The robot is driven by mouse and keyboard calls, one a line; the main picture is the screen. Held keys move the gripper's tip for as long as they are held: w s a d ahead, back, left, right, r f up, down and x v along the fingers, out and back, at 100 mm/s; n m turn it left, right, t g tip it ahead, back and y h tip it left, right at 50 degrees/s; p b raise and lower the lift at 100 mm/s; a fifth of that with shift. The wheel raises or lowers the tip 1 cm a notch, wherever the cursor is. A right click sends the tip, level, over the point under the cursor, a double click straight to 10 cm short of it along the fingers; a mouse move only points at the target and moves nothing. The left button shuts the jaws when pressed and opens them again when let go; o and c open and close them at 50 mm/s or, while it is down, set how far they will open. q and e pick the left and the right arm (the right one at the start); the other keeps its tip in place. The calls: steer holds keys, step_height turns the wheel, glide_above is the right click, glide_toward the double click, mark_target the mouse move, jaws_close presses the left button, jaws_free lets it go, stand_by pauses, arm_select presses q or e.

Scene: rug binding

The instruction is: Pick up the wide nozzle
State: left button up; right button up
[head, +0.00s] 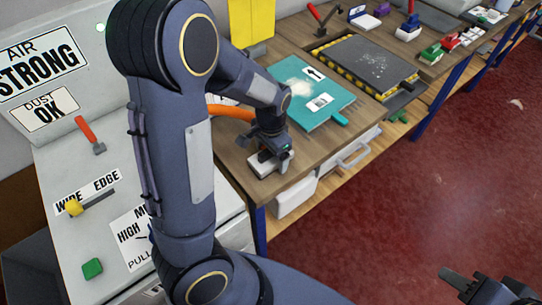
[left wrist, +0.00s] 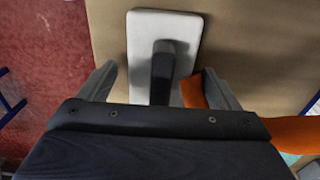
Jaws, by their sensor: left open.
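A pale, flat-based piece with a dark upright neck, which looks like the wide nozzle, lies on the wooden bench near its front left corner; its white base (head: 262,167) shows below my left gripper (head: 272,150). In the left wrist view the white base (left wrist: 147,24) lies lengthwise, with the dark neck between the fingers of my left gripper (left wrist: 158,80). Those fingers are apart, one on each side of the neck, with visible gaps. My right gripper (head: 488,285) is at the bottom right, partly cut off, over the red floor.
An orange hose (head: 232,112) runs beside my left gripper and shows in the wrist view (left wrist: 192,92). Behind are a teal board (head: 325,80) and a black mat with striped edges (head: 370,62). A grey control panel (head: 70,235) stands left.

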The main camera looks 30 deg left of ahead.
arm_select(q)
steer(key=shift+f, duration=0.55)
steer(key=c, duration=1.3)
steer(key=shift+r, duration=0.2)
steer(key=shift+r, duration=0.25)
step_height(320, 180, up, 3)
steer(key=shift+f, duration=0.2)
steer(key=s+d+r, duration=0.2)
steer(key=d+r, duration=0.1)
steer(key=s+d+r, duration=0.3)
steer(key=d, duration=0.1)
steer(key=s+d+r+b, duration=0.1)
steer(key=s+d+r, duration=0.2)
steer(key=d, duration=0.1)
steer(key=shift+s+d+r, duration=0.1)
steer(key=shift+s+r, duration=0.15)
steer(key=shift+r, duration=0.05)
